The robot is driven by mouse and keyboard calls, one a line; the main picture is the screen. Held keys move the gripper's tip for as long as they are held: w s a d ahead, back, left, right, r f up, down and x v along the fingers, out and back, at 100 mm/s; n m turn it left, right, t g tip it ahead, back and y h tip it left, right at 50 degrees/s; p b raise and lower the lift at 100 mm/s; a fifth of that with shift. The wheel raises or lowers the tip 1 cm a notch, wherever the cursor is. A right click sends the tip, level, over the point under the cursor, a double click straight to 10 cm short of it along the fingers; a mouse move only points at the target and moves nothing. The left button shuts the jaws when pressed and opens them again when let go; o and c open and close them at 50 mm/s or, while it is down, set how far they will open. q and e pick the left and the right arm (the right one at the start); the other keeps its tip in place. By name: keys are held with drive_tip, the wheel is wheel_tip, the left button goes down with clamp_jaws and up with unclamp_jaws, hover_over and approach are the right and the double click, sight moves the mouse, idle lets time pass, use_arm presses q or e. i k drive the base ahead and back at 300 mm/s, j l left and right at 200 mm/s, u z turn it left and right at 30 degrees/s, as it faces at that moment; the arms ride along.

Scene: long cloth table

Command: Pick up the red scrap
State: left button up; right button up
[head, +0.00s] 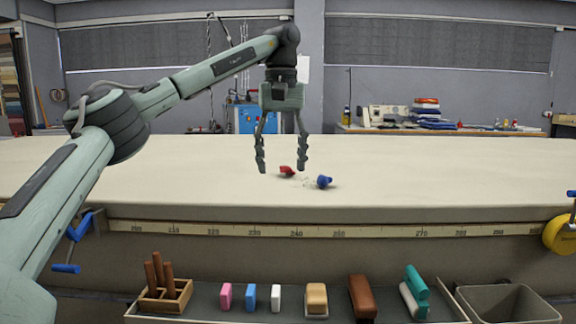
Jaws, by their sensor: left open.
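The red scrap (287,170) is a small crumpled piece lying on the long cream cloth table (440,185). My left gripper (282,168) points down over the table with its two fingers spread wide and nothing held between them. The red scrap shows in the gap between the fingertips. I cannot tell the exact height of the fingertips or whether the scrap is directly beneath them. My right gripper is not in view.
A blue scrap (324,182) lies just right of the red one, with tiny crumbs between them. A measuring tape (380,232) runs along the table's front edge. Below is a tray (235,313) with blocks and a wooden holder (166,294), beside a grey bin (508,303). The tabletop is otherwise clear.

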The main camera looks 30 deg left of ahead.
sight(287, 170)
drive_tip(key=i+j, duration=0.75)
drive_tip(key=i, duration=0.05)
